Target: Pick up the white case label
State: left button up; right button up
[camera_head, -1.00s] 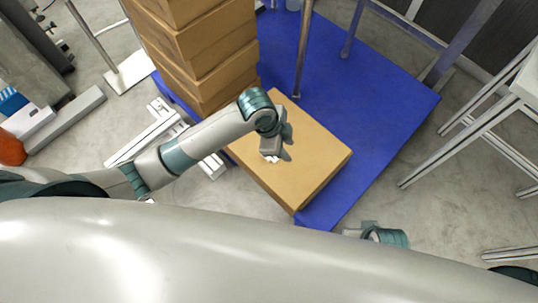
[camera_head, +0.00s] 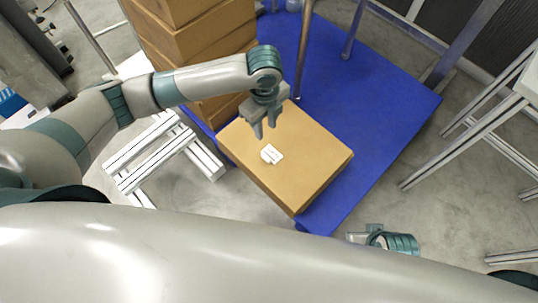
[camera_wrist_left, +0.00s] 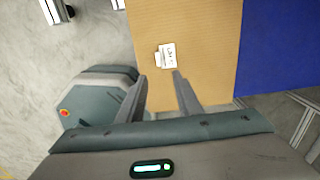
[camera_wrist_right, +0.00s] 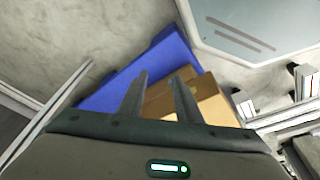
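The white case label (camera_head: 271,154) lies on top of the single brown cardboard box (camera_head: 315,160). In the left wrist view the label (camera_wrist_left: 166,56) shows small dark print and lies just beyond the fingertips. My left gripper (camera_head: 265,133) is open and empty, above the box and close to the label, apart from it. Its two fingers (camera_wrist_left: 160,75) show spread in the left wrist view. My right gripper (camera_wrist_right: 160,75) is open and empty in its wrist view, with boxes and the blue surface beyond it. In the head view only part of the right arm shows at the bottom.
A tall stack of cardboard boxes (camera_head: 205,40) stands behind the left arm on the blue platform (camera_head: 375,110). A metal post (camera_head: 304,45) rises behind the box. A white frame (camera_head: 150,150) lies left of it.

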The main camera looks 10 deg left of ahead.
aim_at(266, 155)
pick_arm(q)
jog(key=shift+f, duration=0.1)
